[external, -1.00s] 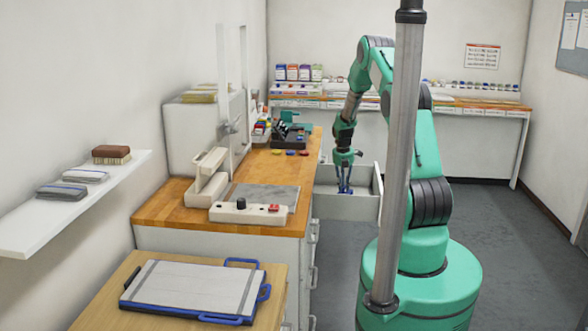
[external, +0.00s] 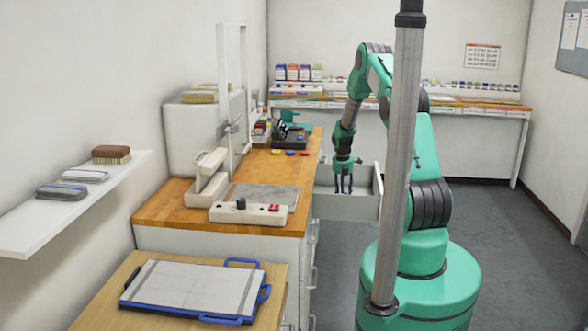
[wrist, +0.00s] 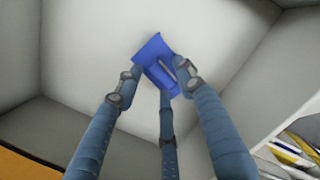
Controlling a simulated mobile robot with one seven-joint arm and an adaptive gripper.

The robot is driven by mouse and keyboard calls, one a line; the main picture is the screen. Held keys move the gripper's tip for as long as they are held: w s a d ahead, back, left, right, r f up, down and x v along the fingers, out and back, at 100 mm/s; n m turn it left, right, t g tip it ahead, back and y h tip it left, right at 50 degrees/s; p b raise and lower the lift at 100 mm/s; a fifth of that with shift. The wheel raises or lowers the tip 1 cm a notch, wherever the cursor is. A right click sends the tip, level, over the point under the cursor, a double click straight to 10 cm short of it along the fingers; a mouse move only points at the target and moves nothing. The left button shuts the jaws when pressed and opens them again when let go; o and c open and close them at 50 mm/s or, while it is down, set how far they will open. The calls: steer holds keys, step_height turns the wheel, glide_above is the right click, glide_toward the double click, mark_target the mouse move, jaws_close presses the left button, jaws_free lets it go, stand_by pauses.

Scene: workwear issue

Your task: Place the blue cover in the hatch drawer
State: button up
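The blue cover (wrist: 155,52) is a small, bright blue piece with a grey slot or strip on it. In the wrist view it is at the fingertips of my gripper (wrist: 157,82), against the pale drawer inside. My gripper's three fingers stand around it, and the right finger overlaps its edge. I cannot tell whether they grip it or whether it rests on the drawer floor. In the external view my gripper (external: 343,184) points down into the open hatch drawer (external: 345,207). The cover cannot be made out there, behind the fingers and drawer front.
The wooden counter (external: 170,205) stands left of the drawer, with a control box (external: 250,213) and a black tray (external: 288,140) on it. A blue-edged board (external: 190,287) lies on the front table.

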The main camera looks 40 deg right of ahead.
steer(key=shift+r, duration=0.15)
step_height(320, 180, up, 12)
steer(key=a+p, duration=0.1)
steer(key=p, duration=0.1)
steer(key=shift+s+a, duration=0.35)
stand_by(0.8)
steer(key=s+a+r+m+t, duration=0.1)
steer(key=s+a+r+m, duration=0.3)
steer(key=a+r, duration=0.5)
steer(key=s+a+r+m+t, duration=0.1)
steer(key=s+a+r+m, duration=0.2)
steer(key=a+r, duration=0.55)
steer(key=s+a+r+m, duration=0.4)
steer(key=a+r, duration=0.1)
steer(key=r, duration=0.8)
steer(key=s+a+r+m+t, duration=0.1)
steer(key=s+a+m, duration=0.3)
steer(key=s, duration=0.5)
steer(key=s+a+r+m+t+y, duration=0.1)
steer(key=s+a+r+m, duration=0.2)
steer(key=s+a, duration=0.4)
steer(key=s+a+r+m+t, duration=0.1)
steer(key=s+a+r+m, duration=0.2)
steer(key=s, duration=0.7)
steer(key=a+m, duration=0.1)
steer(key=a, duration=0.1)
steer(key=shift+s+a+r+m+y, duration=0.2)
steer(key=shift+s+a+m+y, duration=0.1)
steer(key=shift+s, duration=0.05)
